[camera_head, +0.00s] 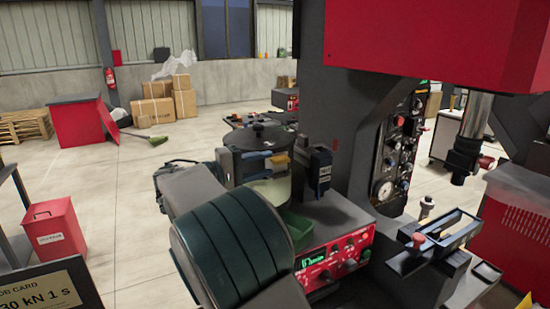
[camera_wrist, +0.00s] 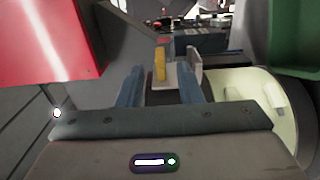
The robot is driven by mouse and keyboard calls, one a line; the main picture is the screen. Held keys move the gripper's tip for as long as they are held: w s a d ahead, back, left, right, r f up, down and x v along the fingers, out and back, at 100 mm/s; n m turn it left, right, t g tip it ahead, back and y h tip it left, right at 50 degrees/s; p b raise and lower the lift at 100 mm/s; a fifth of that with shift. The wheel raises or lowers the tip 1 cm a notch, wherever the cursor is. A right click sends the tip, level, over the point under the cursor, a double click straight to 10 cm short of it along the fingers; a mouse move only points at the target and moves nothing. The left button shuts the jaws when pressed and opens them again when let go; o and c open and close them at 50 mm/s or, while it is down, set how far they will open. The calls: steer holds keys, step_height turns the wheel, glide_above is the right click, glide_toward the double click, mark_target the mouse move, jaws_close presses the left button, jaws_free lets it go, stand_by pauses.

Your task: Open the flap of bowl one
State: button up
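My gripper (camera_wrist: 161,76) shows in the wrist view with its two blue fingers apart and a gap between them. A small yellow upright piece (camera_wrist: 160,62) and a pale plate show between and just beyond the fingertips; I cannot tell whether they touch. A cream bowl (camera_wrist: 262,98) with a dark rim lies to the right of the fingers. In the head view the cream bowl (camera_head: 272,190) stands under a dark round top (camera_head: 257,138), with blue finger-like parts and a yellow piece (camera_head: 280,160) at its near side. My arm hides part of it. I cannot make out the flap clearly.
A dark column (camera_head: 340,120) and a red housing (camera_head: 430,40) rise close behind. A red bin (camera_head: 55,235) stands left; the floor between is clear.

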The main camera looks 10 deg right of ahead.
mark_target(273, 163)
steer(key=shift+p+x, duration=0.3)
steer(key=shift+x, duration=1.65)
jaws_close()
